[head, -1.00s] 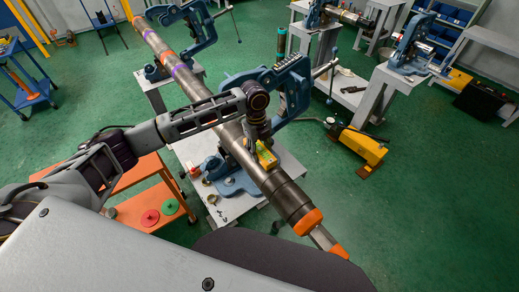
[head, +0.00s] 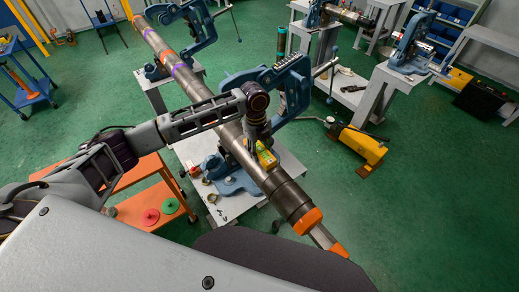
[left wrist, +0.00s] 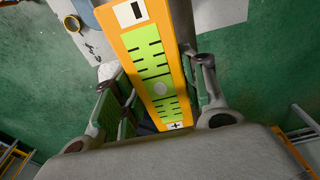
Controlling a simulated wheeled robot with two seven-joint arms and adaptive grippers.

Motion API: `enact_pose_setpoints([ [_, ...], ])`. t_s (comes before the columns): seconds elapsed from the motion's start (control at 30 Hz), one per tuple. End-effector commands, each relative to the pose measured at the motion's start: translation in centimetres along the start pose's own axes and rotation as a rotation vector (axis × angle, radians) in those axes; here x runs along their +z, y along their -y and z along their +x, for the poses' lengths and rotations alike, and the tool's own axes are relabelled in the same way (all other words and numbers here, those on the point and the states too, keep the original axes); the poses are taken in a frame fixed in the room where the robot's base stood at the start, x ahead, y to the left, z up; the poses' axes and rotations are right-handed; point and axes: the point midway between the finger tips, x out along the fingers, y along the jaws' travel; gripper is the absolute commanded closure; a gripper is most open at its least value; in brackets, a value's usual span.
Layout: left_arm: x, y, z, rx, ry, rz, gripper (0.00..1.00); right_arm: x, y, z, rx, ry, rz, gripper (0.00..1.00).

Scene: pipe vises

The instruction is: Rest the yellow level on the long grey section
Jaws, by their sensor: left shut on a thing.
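The yellow level (head: 266,156) with its green face is at the long grey pipe section (head: 228,133), just in front of the near blue vise. My left gripper (head: 257,140) is shut on the level above the pipe. In the left wrist view the level (left wrist: 158,70) runs between the two fingers (left wrist: 160,95), its marked green face toward the camera. I cannot tell whether the level touches the pipe. The pipe runs diagonally through two blue vises, with an orange collar (head: 308,221) at its near end. My right gripper is not in view.
The near blue vise (head: 292,88) rises right beside the gripper. An orange table (head: 150,190) with red and green discs stands to the left. A yellow tool (head: 357,148) lies on the green floor to the right. More benches with vises stand at the back right.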

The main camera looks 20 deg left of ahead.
Motion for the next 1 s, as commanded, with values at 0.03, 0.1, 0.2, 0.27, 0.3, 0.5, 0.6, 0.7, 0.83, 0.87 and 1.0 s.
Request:
enact_pose_setpoints([
  [0.03,-0.01,0.04,-0.03,-0.001,0.000,0.000,0.95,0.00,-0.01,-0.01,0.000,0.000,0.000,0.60],
  [0.1,0.00,0.04,0.02,-0.001,0.000,0.000,0.95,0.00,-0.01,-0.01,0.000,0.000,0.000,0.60],
  [0.2,0.01,0.05,0.09,-0.001,0.000,0.000,0.95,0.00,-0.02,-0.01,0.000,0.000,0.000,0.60],
  [0.27,0.02,0.05,0.09,-0.002,0.000,0.000,0.54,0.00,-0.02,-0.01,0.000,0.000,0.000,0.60],
  [0.3,0.01,0.05,0.09,-0.002,0.000,0.000,0.48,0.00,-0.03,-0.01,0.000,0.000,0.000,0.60],
  [0.5,0.01,0.03,0.12,-0.001,0.000,0.000,0.32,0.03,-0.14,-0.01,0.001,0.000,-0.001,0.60],
  [0.6,0.01,0.02,0.14,-0.001,0.000,0.000,0.32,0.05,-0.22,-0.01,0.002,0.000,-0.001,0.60],
  [0.7,0.01,-0.03,0.22,0.001,0.000,0.000,0.32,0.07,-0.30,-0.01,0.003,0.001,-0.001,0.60],
  [0.83,0.02,-0.03,0.20,0.001,0.000,0.000,0.32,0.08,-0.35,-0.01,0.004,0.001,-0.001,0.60],
  [0.87,0.02,-0.02,0.20,0.001,0.000,0.000,0.32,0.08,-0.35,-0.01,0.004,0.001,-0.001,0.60],
  [1.0,0.03,-0.01,0.18,0.000,0.000,0.000,0.32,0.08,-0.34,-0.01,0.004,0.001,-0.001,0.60],
])
